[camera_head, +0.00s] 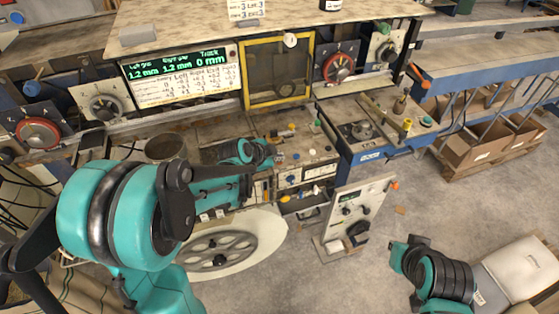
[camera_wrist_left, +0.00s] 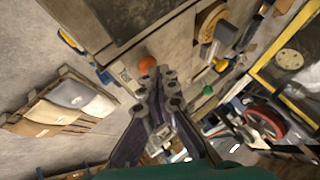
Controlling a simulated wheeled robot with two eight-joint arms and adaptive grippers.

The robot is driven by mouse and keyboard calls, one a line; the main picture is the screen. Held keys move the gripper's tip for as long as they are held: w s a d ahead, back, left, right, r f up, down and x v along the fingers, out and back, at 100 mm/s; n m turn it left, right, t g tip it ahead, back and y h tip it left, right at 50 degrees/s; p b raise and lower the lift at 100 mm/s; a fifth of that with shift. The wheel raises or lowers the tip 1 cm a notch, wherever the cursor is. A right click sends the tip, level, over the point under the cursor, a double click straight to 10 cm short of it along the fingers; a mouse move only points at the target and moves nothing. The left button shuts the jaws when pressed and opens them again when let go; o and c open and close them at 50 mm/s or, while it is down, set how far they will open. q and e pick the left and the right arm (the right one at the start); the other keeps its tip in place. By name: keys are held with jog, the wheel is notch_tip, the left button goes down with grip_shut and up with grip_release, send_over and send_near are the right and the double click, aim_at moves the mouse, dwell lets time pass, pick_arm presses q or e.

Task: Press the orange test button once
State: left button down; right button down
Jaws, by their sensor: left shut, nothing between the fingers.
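A round orange button (camera_wrist_left: 147,64) shows in the left wrist view on the grey bench top, beside a small white label plate. My left gripper (camera_wrist_left: 170,88) is shut and empty, its fingertips apart from the button in the picture, below and right of it. I cannot tell the gap in depth. In the head view my left gripper (camera_head: 272,158) is over the front part of the bench. I cannot pick out the button with certainty there. My right arm shows at the lower right of the head view, its gripper not clearly seen.
A green knob (camera_wrist_left: 208,90) stands near the fingers. A yellow-framed window (camera_head: 278,70), a lit display (camera_head: 176,65) and a red dial (camera_head: 338,67) line the back. An upright panel (camera_head: 350,205) with an orange knob at its corner stands at right. Open floor lies farther right.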

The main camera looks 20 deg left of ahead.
pick_arm(q)
jog(key=shift+f, duration=0.15)
dwell(0.3)
jog(key=shift+r+p, duration=0.7)
jog(key=shift+r, duration=0.3)
notch_tip(320, 180, up, 5)
jog(key=p, duration=0.3)
jog(key=shift+p, duration=0.4)
